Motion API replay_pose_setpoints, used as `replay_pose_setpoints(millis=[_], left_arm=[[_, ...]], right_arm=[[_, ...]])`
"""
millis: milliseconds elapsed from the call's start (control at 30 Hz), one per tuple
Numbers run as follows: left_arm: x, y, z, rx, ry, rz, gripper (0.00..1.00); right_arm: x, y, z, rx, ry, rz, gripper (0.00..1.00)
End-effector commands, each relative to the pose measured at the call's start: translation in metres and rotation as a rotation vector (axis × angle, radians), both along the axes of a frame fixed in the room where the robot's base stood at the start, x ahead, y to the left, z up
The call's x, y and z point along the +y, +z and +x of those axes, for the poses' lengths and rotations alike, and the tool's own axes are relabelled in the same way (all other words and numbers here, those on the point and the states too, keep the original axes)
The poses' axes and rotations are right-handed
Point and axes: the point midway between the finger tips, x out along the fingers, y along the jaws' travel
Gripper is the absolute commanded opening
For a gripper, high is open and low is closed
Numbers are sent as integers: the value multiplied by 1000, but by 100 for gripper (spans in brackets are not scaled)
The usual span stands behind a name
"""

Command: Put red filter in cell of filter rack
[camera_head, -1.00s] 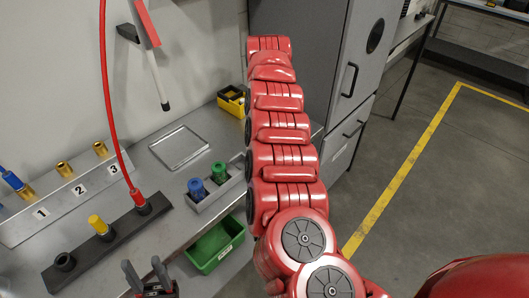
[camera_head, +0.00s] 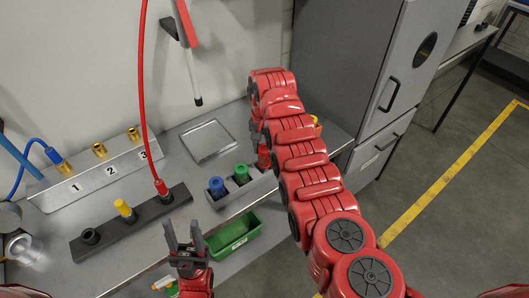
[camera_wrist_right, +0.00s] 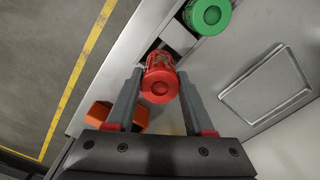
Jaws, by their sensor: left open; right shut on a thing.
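The red filter (camera_head: 263,155) is between the fingers of my right gripper (camera_wrist_right: 160,76), which is shut on it. The filter also shows in the right wrist view (camera_wrist_right: 160,88). The grey filter rack (camera_head: 233,195) holds a blue filter (camera_head: 217,187) and a green filter (camera_head: 241,173). The green one also shows in the wrist view (camera_wrist_right: 208,14). The red filter is at the rack's far end, beside the green filter; whether it touches the rack I cannot tell. My left gripper (camera_head: 183,232) is open and empty, in front of the bench.
A green bin (camera_head: 234,234) hangs below the rack at the bench front. A black strip (camera_head: 143,220) with yellow and red-hosed plugs lies left of the rack. A flat metal tray (camera_head: 207,140) lies behind. An orange bin (camera_wrist_right: 101,114) is close to my right gripper.

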Motion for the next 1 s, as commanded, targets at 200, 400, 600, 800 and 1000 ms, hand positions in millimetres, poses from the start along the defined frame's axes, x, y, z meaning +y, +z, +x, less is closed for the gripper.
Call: replay_pose_setpoints(millis=[200,400,600,800,1000], left_arm=[[0,8,0,0,0,0,50],[0,8,0,0,0,0,50],[0,5,0,0,0,0,50],[0,4,0,0,0,0,50],[0,4,0,0,0,0,50]], right_arm=[[0,-23,-1,6,1,-1,0],[0,-32,0,1,1,-1,0],[0,-34,0,1,1,-1,0],[0,-36,0,1,1,-1,73],[0,-36,0,1,1,-1,83]])
